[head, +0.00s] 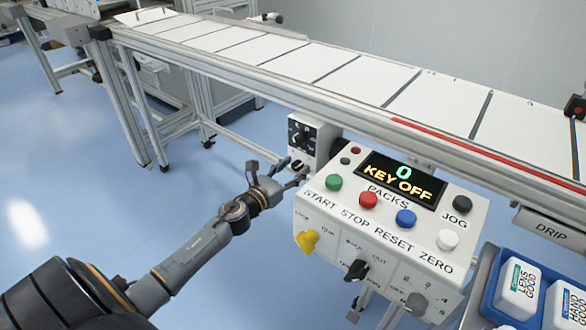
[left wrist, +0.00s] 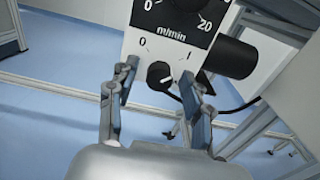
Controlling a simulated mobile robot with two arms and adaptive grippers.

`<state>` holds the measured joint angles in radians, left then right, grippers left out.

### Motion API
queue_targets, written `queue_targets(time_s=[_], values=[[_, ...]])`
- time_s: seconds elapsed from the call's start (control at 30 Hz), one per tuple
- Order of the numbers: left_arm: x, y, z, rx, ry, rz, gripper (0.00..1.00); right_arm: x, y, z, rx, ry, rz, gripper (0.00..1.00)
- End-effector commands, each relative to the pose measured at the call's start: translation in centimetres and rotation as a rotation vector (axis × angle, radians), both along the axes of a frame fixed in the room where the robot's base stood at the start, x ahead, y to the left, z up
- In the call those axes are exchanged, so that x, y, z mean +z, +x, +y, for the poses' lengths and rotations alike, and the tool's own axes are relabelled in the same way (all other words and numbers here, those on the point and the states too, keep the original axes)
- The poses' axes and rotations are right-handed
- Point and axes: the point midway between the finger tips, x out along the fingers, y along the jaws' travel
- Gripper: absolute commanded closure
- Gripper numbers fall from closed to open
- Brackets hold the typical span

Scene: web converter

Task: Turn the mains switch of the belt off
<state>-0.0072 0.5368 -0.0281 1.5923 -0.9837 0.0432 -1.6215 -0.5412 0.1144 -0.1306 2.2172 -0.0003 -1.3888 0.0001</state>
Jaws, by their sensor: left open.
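The mains switch is a small black rotary knob (left wrist: 159,74) low on a white box, with a 0 mark to its upper left and an I mark to its upper right. A small white mark shows on the knob; which position it is set to I cannot tell for sure. In the head view the white box (head: 312,140) hangs under the conveyor. My left gripper (head: 277,174) is open in front of the box's lower part. In the left wrist view its fingers (left wrist: 160,84) stand on either side of the knob, with no clear contact. My right gripper is out of view.
A larger speed dial (left wrist: 190,3) marked m/min sits above the knob. The control panel (head: 390,225), its display reading "0 KEY OFF", stands right of my gripper. The conveyor belt (head: 300,60) runs above. A blue crate (head: 484,285) is at the right. Floor at left is clear.

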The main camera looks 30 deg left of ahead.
Motion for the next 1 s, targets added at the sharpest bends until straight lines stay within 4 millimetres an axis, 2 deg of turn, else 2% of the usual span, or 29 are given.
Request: queue_targets(time_s=[0.1,0.33,0.67,1.0], values=[[0.0,0.0,0.0,0.0,0.0,0.0,0.52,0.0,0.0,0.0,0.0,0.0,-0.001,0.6],[0.0,0.0,0.0,0.0,0.0,0.0,0.99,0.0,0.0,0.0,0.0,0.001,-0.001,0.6],[0.0,0.0,0.0,0.0,-0.029,0.002,1.0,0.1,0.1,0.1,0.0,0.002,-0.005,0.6],[0.1,0.0,0.1,0.001,-0.236,0.019,1.0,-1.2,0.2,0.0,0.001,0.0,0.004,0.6]])
